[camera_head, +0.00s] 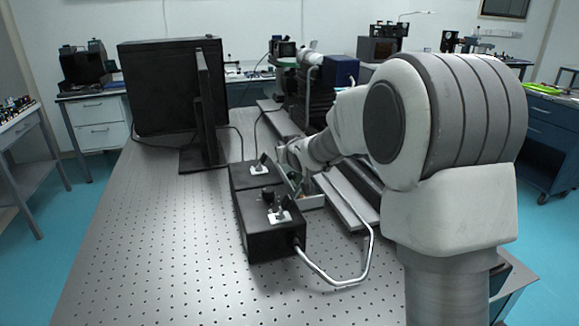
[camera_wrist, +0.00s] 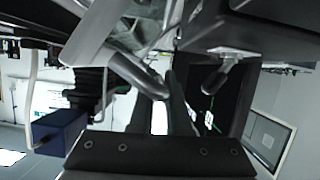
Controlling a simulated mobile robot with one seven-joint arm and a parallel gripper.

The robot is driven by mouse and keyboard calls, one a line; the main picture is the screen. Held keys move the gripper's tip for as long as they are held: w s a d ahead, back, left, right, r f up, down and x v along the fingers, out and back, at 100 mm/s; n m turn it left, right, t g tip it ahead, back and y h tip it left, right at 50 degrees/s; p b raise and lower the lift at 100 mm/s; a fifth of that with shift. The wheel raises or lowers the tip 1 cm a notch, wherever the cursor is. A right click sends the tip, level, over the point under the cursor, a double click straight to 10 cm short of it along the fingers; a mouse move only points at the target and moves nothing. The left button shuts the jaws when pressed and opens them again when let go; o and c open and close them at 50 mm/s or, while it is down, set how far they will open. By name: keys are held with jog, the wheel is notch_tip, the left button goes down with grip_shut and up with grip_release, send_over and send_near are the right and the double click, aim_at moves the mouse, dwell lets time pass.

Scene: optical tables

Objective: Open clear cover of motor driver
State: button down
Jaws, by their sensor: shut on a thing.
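The motor driver (camera_head: 262,228) is a black box assembly on the perforated table, with switches on small white plates on top. A thin panel with a pale greenish edge, which looks like the clear cover (camera_head: 291,181), stands tilted at its right side. My gripper (camera_head: 288,157) is at the upper end of that panel and mostly hidden by my wrist. In the wrist view, my gripper's fingers (camera_wrist: 170,98) are close together on a thin edge that looks like the cover's. The grip itself is hard to make out. A dark panel with small green marks (camera_wrist: 216,105) shows beside them.
A black monitor (camera_head: 175,85) stands at the back left of the optical table (camera_head: 150,235). A bent silver tube (camera_head: 345,282) curves out from the box's front right. Grey rails (camera_head: 345,200) lie to the right. The table's left front is clear.

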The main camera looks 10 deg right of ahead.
jog(key=shift+s+a+f+b, duration=0.15)
jog(key=shift+a+b, duration=0.6)
jog(key=shift+b, duration=0.4)
jog(key=c, duration=0.9)
grip_release()
